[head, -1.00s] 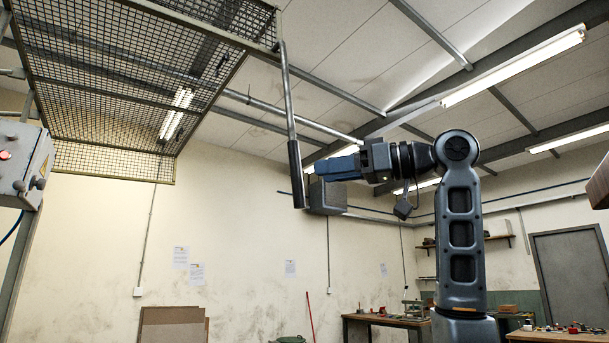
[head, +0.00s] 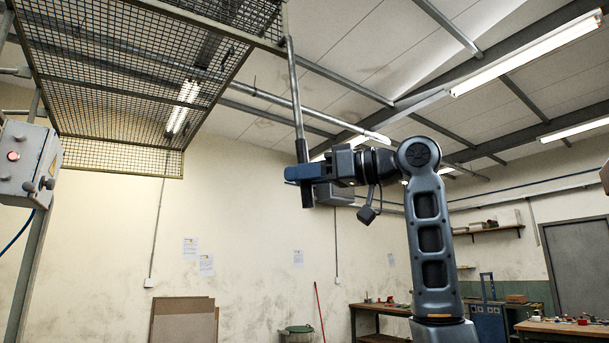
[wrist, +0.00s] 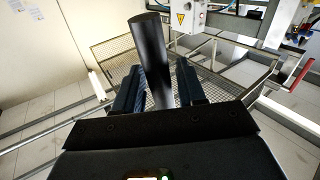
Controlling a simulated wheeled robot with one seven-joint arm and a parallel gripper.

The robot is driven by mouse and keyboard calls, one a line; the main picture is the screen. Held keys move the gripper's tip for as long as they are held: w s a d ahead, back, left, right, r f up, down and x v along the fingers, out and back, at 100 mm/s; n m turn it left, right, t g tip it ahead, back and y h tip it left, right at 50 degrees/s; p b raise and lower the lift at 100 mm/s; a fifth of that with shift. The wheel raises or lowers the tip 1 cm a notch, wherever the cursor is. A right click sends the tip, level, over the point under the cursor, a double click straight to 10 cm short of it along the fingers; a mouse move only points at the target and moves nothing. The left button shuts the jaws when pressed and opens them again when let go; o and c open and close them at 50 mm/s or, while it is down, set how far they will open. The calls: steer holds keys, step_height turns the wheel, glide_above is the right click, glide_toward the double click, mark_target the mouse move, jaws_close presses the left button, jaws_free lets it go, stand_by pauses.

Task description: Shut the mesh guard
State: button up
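The mesh guard (head: 115,105) is a dark steel mesh panel raised overhead at the upper left of the head view. It also shows in the wrist view (wrist: 222,88). A grey bar (head: 293,85) hangs from its edge and ends in a dark grip (head: 301,150). My gripper (head: 290,173) is at the grip, reaching across it from the right. In the wrist view the grip (wrist: 152,55) stands between the two fingers of my gripper (wrist: 158,85). Narrow gaps show on both sides, so the fingers look open around it. The grip's lower part is partly hidden.
A grey control box (head: 27,165) with a red button stands at the left; a box with a yellow warning label (wrist: 187,18) shows in the wrist view. Workbenches (head: 372,310) stand low at the back right. The space below the guard looks clear.

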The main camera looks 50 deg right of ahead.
jaws_close()
stand_by(0.3)
